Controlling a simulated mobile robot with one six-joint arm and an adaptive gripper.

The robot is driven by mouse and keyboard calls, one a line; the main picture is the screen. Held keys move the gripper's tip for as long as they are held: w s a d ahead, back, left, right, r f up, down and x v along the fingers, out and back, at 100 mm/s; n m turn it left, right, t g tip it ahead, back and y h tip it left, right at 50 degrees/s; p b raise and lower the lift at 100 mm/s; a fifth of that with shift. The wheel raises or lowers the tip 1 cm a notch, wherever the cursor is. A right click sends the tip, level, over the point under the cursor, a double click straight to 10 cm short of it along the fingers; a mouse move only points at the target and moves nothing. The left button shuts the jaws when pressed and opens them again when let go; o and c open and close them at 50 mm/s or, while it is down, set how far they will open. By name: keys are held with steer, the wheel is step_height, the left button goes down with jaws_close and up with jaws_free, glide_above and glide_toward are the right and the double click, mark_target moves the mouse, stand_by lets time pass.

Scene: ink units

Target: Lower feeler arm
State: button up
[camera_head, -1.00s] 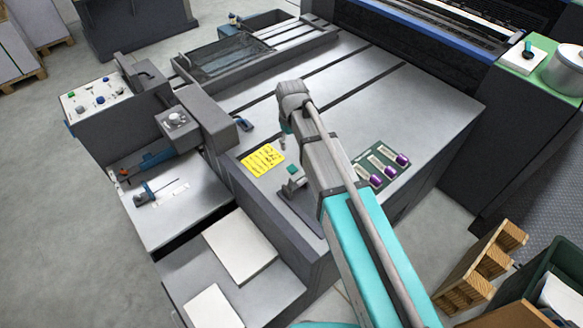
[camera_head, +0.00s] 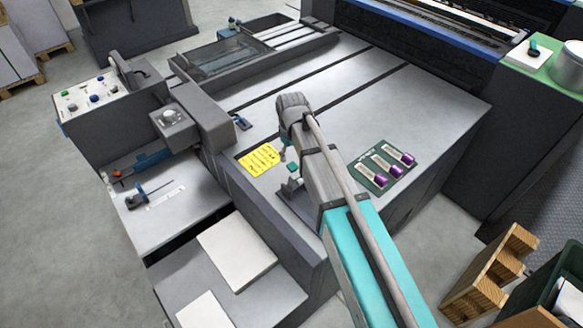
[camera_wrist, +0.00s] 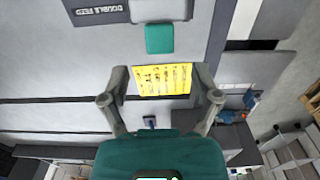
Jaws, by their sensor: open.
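The feeler arm appears to be the small grey piece with a teal block (camera_head: 294,168) near the front edge of the machine table. In the wrist view the teal block (camera_wrist: 159,39) sits at the top centre, on a grey part beside a "DOUBLE FEED" label (camera_wrist: 96,11). My gripper (camera_wrist: 162,73) is open and empty, its fingers apart below the block in that picture. It does not touch the block there. In the head view my arm hides most of the gripper; a fingertip shows just above the teal block. Whether the feeler arm is raised is unclear.
A yellow card (camera_head: 258,159) lies flat on the table, left of the teal block. A dark green board (camera_head: 374,179) with several purple-ended rolls lies to the right. A grey column unit (camera_head: 197,118) stands to the left. The table beyond is largely clear.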

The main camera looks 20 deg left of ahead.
mark_target(291, 164)
steer(key=shift+f+b, duration=2.1)
steer(key=shift+f, duration=0.35)
jaws_close()
